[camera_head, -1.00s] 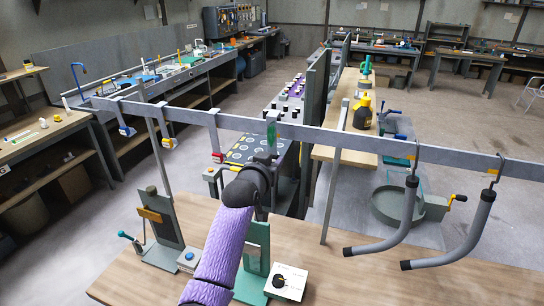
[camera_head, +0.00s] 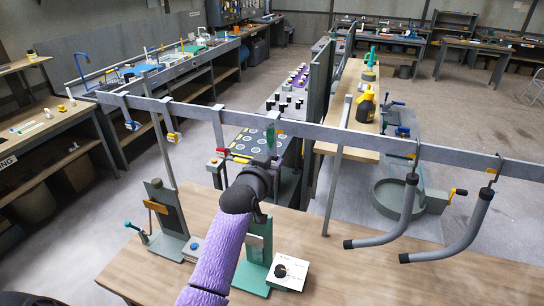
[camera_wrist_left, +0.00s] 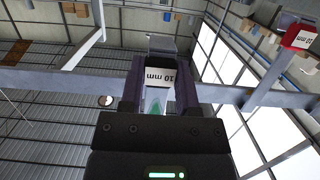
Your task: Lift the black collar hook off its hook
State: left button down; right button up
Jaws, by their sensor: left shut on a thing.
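A grey rail (camera_head: 330,137) crosses the head view, with hooks hanging from it that carry blue (camera_head: 132,125), yellow (camera_head: 174,137) and red (camera_head: 222,152) collars. My left gripper (camera_head: 262,161) is at the rail, right of the red-collared hook. In the left wrist view the gripper (camera_wrist_left: 156,85) is shut on a grey hook with a white "10 mm" label (camera_wrist_left: 158,75). A red labelled piece (camera_wrist_left: 299,37) shows at the right there. My right gripper is not in view.
Two grey bent tubes (camera_head: 399,226) (camera_head: 462,240) hang from the rail at the right. A wooden table (camera_head: 370,275) lies below, with a dark stand (camera_head: 166,212), a green stand (camera_head: 254,272) and a white dial card (camera_head: 287,272). A post (camera_head: 335,185) holds the rail.

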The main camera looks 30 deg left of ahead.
pick_arm(q)
jog(key=p+v, duration=0.3)
jog(key=v, duration=0.1)
jog(key=shift+r, duration=0.1)
dwell(0.6)
